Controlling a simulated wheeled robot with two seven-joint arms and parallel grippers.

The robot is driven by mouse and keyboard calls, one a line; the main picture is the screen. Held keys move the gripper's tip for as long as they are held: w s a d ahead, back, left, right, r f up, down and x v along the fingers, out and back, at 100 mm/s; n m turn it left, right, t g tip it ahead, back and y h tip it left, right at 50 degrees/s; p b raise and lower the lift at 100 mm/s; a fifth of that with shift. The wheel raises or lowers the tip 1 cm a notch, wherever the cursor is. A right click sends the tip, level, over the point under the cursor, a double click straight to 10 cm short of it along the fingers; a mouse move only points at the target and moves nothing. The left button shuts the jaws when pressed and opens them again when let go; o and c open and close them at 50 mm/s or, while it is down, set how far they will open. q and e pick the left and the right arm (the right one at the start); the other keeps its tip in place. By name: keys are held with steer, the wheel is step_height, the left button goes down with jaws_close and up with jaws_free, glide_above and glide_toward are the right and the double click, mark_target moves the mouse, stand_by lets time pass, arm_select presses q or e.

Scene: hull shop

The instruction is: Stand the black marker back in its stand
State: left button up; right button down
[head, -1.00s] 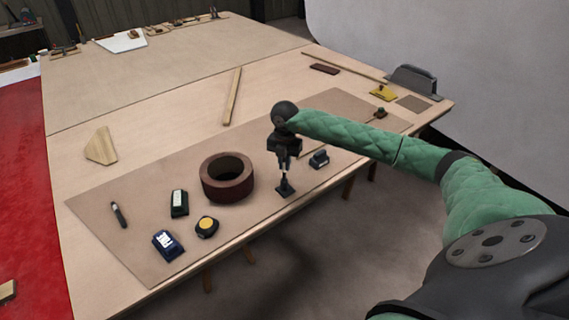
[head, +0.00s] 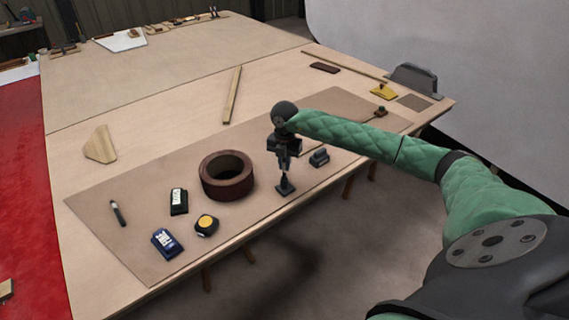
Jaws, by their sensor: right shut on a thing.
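My right gripper (head: 284,161) points down over the front part of the brown mat. It is shut on the black marker (head: 286,172), a thin, upright shape mostly hidden by the jaws. The small dark stand (head: 285,188) is on the mat directly below. The marker's lower end meets the top of the stand in the picture; I cannot tell how deep it sits. My left gripper is not in view.
A dark red-brown ring (head: 227,176) lies left of the stand, and a small dark block (head: 319,157) lies close on its right. A dark pen-like thing (head: 118,213), a black-and-white block (head: 179,201), a blue block (head: 167,243) and a yellow-topped round thing (head: 206,225) lie farther left.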

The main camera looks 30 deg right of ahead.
steer(key=shift+f+b, duration=0.2)
steer(key=shift+b, duration=0.1)
stand_by(0.5)
steer(key=c, duration=1.4)
jaws_free()
steer(key=shift+r, duration=0.1)
step_height(320, 180, up, 6)
steer(key=shift+r+b, duration=0.2)
steer(key=shift+b, duration=1)
steer(key=shift+r, duration=0.6)
